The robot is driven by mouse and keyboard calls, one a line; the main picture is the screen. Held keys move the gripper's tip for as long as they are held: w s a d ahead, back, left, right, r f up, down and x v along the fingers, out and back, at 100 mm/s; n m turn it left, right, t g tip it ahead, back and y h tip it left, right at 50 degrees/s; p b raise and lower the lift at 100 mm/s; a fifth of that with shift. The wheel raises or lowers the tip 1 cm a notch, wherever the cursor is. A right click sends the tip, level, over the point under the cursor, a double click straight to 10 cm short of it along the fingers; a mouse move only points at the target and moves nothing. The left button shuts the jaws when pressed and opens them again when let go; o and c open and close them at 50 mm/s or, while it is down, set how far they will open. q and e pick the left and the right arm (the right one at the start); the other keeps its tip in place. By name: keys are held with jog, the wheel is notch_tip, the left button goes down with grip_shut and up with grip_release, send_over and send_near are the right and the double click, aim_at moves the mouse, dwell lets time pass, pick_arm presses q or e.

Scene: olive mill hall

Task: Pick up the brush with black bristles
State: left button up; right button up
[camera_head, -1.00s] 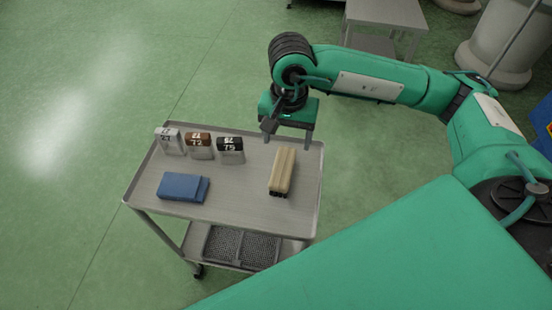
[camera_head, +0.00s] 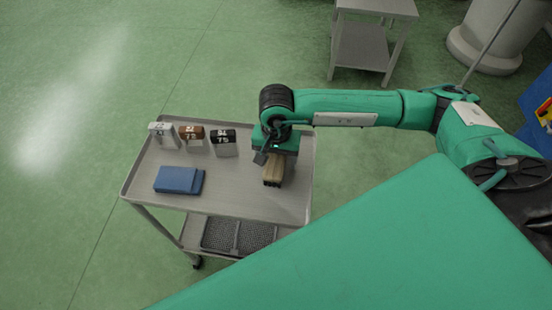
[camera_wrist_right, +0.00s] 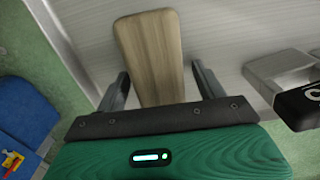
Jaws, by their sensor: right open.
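The brush (camera_head: 272,174) has a pale wooden back with a dark underside showing at its near end. It lies on the grey trolley top (camera_head: 240,201), right of the middle, its far part hidden by my right gripper (camera_head: 276,160). In the right wrist view its wooden back (camera_wrist_right: 150,45) shows between the two fingers of my open right gripper (camera_wrist_right: 161,80), with a gap on each side. The fingers do not appear to hold it. My left gripper is not in view.
Several items share the trolley: a blue folded-looking block (camera_head: 179,180) and grey boxes with white (camera_head: 162,133), brown (camera_head: 191,138) and black (camera_head: 223,142) tops. The black-topped box stands close left of my right gripper. The trolley's right front is clear.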

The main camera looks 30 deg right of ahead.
jog(key=c, duration=1.1)
